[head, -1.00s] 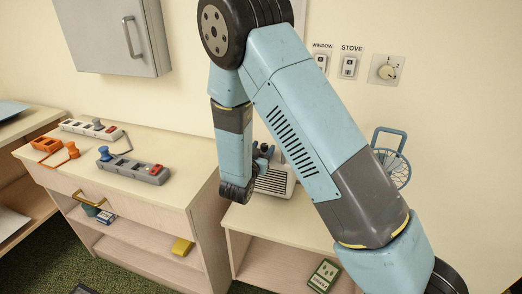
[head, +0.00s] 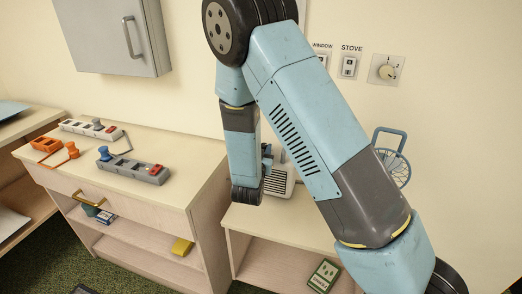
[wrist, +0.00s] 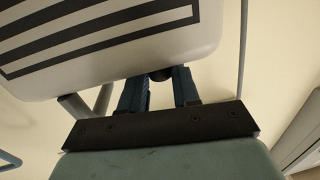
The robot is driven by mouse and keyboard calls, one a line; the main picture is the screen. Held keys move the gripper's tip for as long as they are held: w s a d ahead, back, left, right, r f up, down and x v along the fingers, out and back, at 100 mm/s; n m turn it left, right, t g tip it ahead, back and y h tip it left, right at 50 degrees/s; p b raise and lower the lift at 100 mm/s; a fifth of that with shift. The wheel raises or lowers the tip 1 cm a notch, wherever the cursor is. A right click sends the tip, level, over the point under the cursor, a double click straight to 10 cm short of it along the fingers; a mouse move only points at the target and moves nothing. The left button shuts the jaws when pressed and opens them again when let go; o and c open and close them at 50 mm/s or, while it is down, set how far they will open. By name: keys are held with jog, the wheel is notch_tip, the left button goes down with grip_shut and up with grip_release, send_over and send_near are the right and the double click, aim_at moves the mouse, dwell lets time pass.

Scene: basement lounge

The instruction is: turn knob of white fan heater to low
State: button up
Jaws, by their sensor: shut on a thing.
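The white fan heater (head: 281,183) stands on the low shelf unit against the wall, partly hidden behind my arm in the head view. In the wrist view its pale body (wrist: 125,58) with dark grille stripes fills the upper left. A small dark knob (wrist: 160,75) shows at the heater's edge, between the two blue fingers of my gripper (wrist: 160,88). My gripper is shut on the knob. The knob's pointer and markings cannot be seen.
A blue-framed wire object (head: 396,165) is on the right. A stove switch (head: 348,66) and a dial (head: 387,69) are on the wall.

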jog(key=shift+d+n+t+y, duration=0.15)
jog(key=shift+n+y, duration=0.45)
jog(key=shift+y, duration=0.25)
jog(key=shift+d+n+t+y, duration=0.15)
jog(key=shift+n+y, duration=0.45)
jog(key=shift+y, duration=0.25)
grip_shut()
grip_release()
jog(key=shift+y, duration=0.3)
grip_shut()
jog(key=o, duration=1.1)
grip_release()
jog(key=shift+c, duration=0.2)
jog(key=shift+s, duration=0.1)
